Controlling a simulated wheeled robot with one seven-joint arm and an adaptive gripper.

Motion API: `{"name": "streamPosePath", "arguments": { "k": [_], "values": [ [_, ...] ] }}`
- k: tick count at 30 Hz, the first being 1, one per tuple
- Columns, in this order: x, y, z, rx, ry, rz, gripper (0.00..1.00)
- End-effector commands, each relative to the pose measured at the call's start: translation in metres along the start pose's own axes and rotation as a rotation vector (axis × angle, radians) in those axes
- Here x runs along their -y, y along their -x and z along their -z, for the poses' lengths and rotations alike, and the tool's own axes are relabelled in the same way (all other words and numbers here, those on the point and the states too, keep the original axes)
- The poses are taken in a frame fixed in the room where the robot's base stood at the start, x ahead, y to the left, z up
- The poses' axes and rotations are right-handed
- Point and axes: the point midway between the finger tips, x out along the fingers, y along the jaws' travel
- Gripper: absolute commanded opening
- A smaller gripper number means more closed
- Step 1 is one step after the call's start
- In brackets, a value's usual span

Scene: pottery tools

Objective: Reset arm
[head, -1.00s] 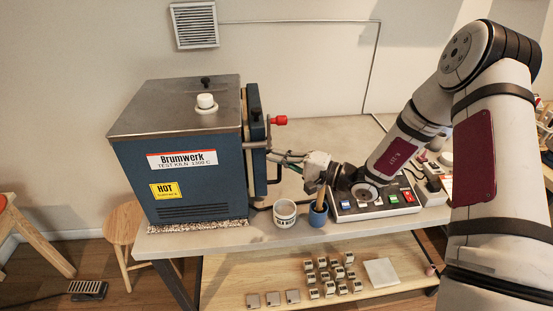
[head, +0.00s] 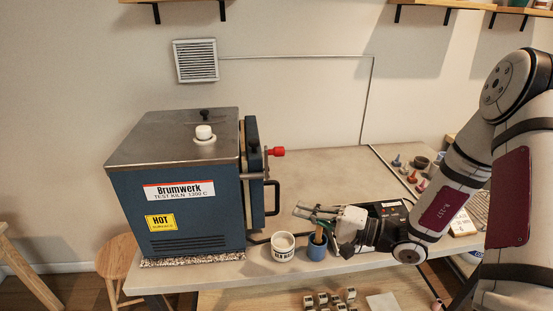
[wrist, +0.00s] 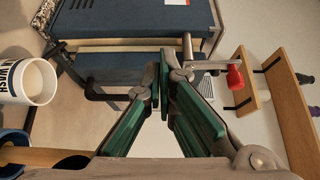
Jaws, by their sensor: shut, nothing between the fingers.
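My gripper (head: 302,210) is in the head view over the bench, to the right of the kiln and apart from it. Its green-padded fingers (wrist: 161,78) are together in the wrist view with nothing between them. They point toward the kiln's door side. My arm reaches in from the right of the head view. The blue kiln (head: 190,228) carries a Brumwerk label and a yellow HOT sign. Its black door handle (head: 273,198) and red knob (head: 277,151) face right, clear of my fingers.
A white cup (head: 283,254) and a blue cup (head: 317,253) holding a wooden-handled tool stand near the bench's front edge, close to my gripper. A black control box (head: 390,207) is partly hidden behind my gripper. The bench top (head: 325,168) behind is mostly clear.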

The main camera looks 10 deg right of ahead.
Motion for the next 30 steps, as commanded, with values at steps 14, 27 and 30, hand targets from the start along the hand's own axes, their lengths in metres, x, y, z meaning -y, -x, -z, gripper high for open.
{"name": "streamPosePath", "arguments": {
  "k": [14, 27, 30],
  "values": [
    [0.064, -0.002, -0.104, 0.442, 0.075, -0.316, 0.00],
    [0.099, 0.061, -0.175, 0.604, 0.288, -0.876, 0.00],
    [0.109, 0.079, -0.180, 0.573, 0.361, -0.996, 0.00]
  ]
}}
